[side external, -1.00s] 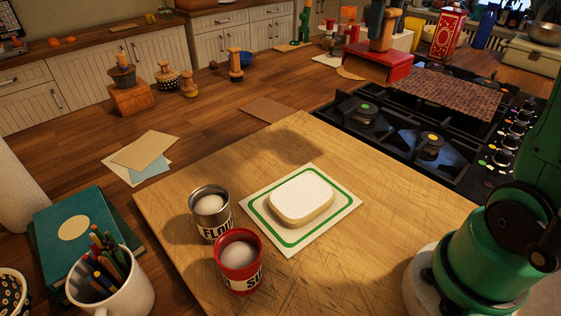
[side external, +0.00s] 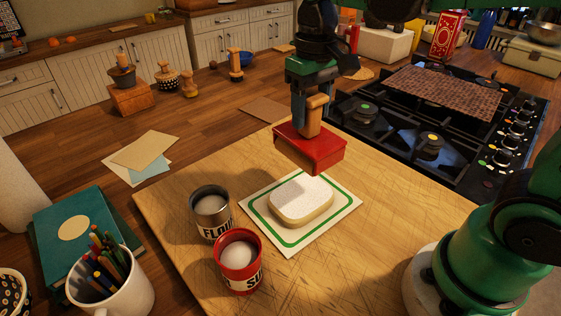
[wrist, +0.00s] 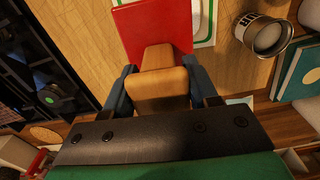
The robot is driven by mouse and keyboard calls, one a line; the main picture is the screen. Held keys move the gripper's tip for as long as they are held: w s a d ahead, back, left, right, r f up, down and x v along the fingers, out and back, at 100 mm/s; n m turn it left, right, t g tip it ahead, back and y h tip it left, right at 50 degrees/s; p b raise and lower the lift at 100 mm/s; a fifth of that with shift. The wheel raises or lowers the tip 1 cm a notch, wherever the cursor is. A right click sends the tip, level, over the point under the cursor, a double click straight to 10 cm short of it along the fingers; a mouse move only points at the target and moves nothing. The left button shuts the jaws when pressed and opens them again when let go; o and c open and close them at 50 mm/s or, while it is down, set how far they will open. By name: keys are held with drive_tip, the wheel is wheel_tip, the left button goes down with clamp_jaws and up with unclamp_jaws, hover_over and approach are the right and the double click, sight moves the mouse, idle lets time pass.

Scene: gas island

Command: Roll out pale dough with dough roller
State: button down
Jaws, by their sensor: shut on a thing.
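The pale dough (side external: 301,202) is a thick rounded slab on a white mat with a green border (side external: 258,213), on the wooden board. My gripper (side external: 309,112) is shut on the wooden handle of the dough roller, which has a red block-like body (side external: 310,149). The roller hangs just behind and above the dough, with a gap visible below it.
A flour tin (side external: 211,213) and a red tin (side external: 239,261) stand left of the mat. The gas hob (side external: 430,130) lies to the right, with a brown woven mat (side external: 446,95) over its back. A pencil mug (side external: 112,285) and books (side external: 75,235) are at the left. The board's right side is clear.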

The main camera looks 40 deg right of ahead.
sight(319, 135)
drive_tip(key=shift+s+a+f, duration=0.25)
drive_tip(key=shift+a+f, duration=0.1)
drive_tip(key=shift+a, duration=0.1)
drive_tip(key=shift+s+a+f, duration=0.25)
drive_tip(key=shift+a+f, duration=0.05)
drive_tip(key=shift+a, duration=0.15)
drive_tip(key=shift+f, duration=2.35)
drive_tip(key=shift+f, duration=0.8)
drive_tip(key=shift+d, duration=0.1)
drive_tip(key=shift+s+d, duration=0.1)
drive_tip(key=shift+d, duration=1.25)
